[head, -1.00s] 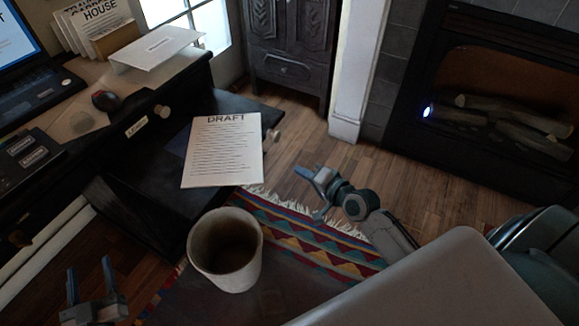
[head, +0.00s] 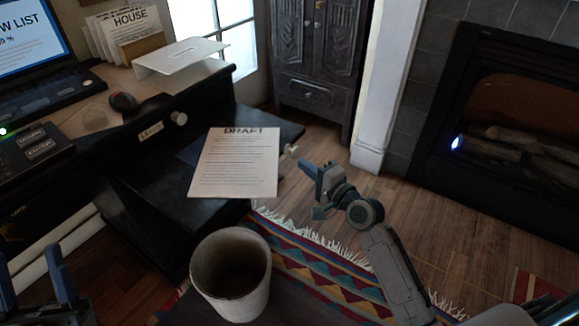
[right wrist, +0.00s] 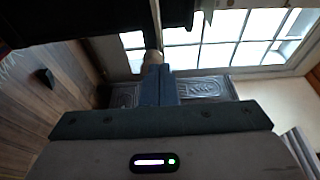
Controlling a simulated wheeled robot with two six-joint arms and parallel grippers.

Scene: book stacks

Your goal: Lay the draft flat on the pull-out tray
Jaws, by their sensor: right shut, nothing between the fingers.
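The draft (head: 238,165), a white printed sheet headed DRAFT, lies on the black pull-out tray (head: 160,190) below the desk top. Its lower right corner reaches past the tray's edge; I cannot tell whether the whole sheet touches the tray. The tray is drawn out, with a pale knob (head: 291,150) on its front. My right gripper (head: 307,168) is shut and empty, close to the knob. In the right wrist view the closed fingertips (right wrist: 158,72) are at the knob (right wrist: 152,57); contact is unclear. My left gripper (head: 32,272) is open and empty at lower left.
The desk holds a laptop (head: 40,60), a mouse (head: 123,102), a white stand (head: 180,58) and upright papers. A cabinet (head: 310,60) and fireplace (head: 510,120) stand behind. Open wood floor and a patterned rug lie at right.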

